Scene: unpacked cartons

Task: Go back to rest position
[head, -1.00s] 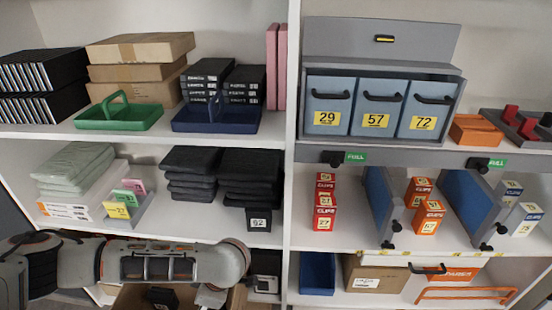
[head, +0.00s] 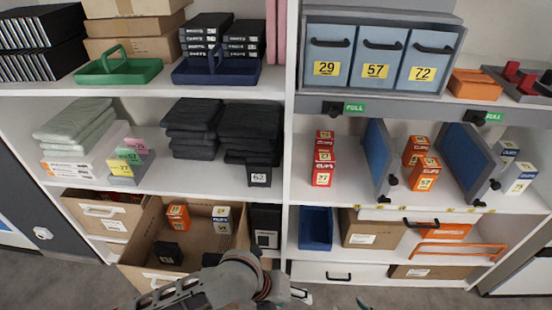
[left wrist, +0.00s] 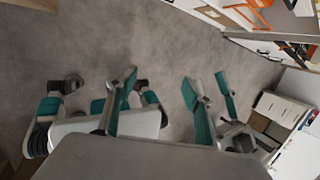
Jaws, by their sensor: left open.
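My left arm (head: 235,280) is low at the bottom middle of the head view, in front of the lower shelves. My left gripper (head: 331,300) is partly cut off by the bottom edge there. In the left wrist view the left gripper (left wrist: 158,88) has its teal-padded fingers spread apart. My right gripper does not show in either view.
An open carton (head: 135,250) holding an orange box (head: 178,217), a white-and-blue box (head: 221,219) and a black box (head: 167,252) stands just left of my arm. A blue bin (head: 315,228) sits on the lower shelf. Grey floor (left wrist: 90,40) is clear below.

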